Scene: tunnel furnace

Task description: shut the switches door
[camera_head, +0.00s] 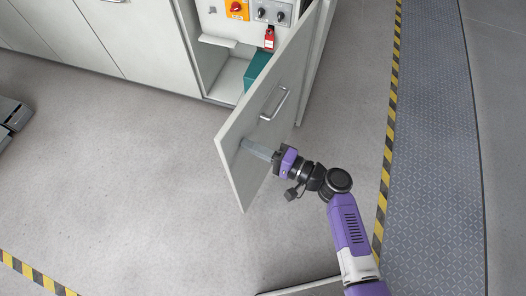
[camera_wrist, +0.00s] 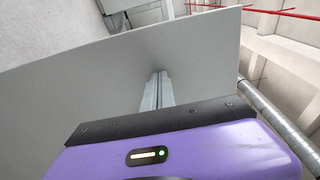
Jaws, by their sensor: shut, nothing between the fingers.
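The switches door (camera_head: 256,117) is a light grey panel that stands wide open, swung out from the grey cabinet. It has a metal bar handle (camera_head: 275,103) on the face toward my arm. My gripper (camera_head: 246,145) is shut and empty, with its fingertips at that same face, below and left of the handle, near the door's free edge. In the wrist view the shut fingers (camera_wrist: 157,92) point at the door panel (camera_wrist: 95,85); they seem to touch it, but exact contact is hard to tell.
Inside the open compartment are an orange-yellow switch (camera_head: 237,9), dark knobs (camera_head: 271,13), a red padlock or tag (camera_head: 269,39) and a teal box (camera_head: 257,69). Closed cabinet fronts (camera_head: 90,35) extend left. Grey floor (camera_head: 130,170) is free left of the door. Yellow-black tape (camera_head: 387,150) runs at right.

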